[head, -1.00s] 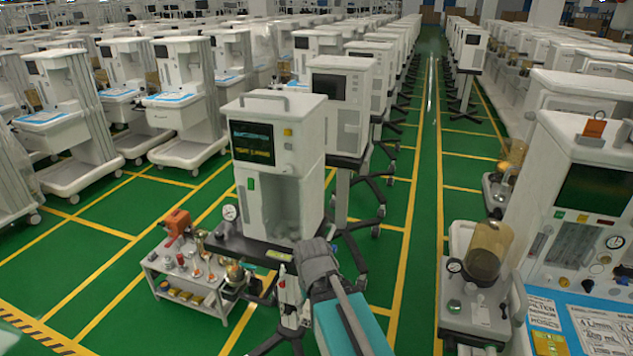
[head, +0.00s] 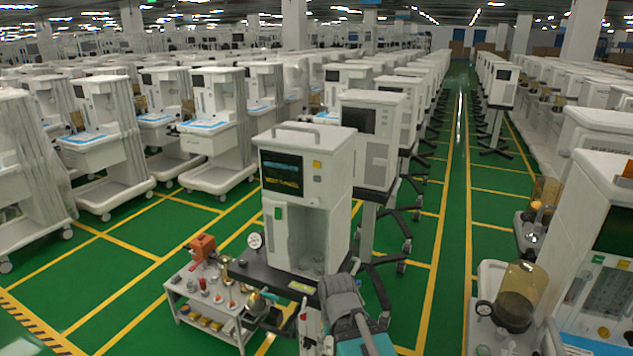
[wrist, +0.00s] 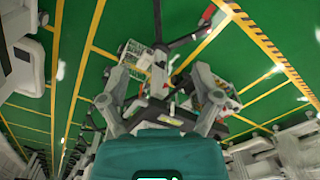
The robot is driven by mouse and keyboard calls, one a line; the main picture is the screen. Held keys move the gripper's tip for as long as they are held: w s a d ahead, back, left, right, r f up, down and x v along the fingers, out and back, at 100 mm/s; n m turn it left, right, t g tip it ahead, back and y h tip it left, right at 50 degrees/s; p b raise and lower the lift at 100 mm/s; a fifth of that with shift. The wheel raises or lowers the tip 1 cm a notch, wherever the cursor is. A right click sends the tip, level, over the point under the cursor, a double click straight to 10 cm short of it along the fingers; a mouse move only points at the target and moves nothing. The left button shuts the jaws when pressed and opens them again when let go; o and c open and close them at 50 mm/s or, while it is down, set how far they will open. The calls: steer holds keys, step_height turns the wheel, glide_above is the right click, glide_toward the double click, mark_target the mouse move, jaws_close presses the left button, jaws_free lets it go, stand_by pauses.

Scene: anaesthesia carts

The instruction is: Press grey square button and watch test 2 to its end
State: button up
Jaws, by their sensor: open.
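A white cart-mounted machine (head: 336,190) stands just ahead in the head view. It has a dark screen (head: 282,173) with green and yellow text too small to read. An orange-yellow square (head: 317,165) sits right of the screen and a green part (head: 278,213) below it.
A low trolley (head: 196,318) with small tools and an orange device (head: 202,248) stands left of the machine. A clear brownish canister (head: 521,290) and another machine (head: 598,255) stand at the right. Rows of white carts fill the back. A green aisle (head: 455,180) runs between them.

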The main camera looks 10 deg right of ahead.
jaws_close()
stand_by(1.4)
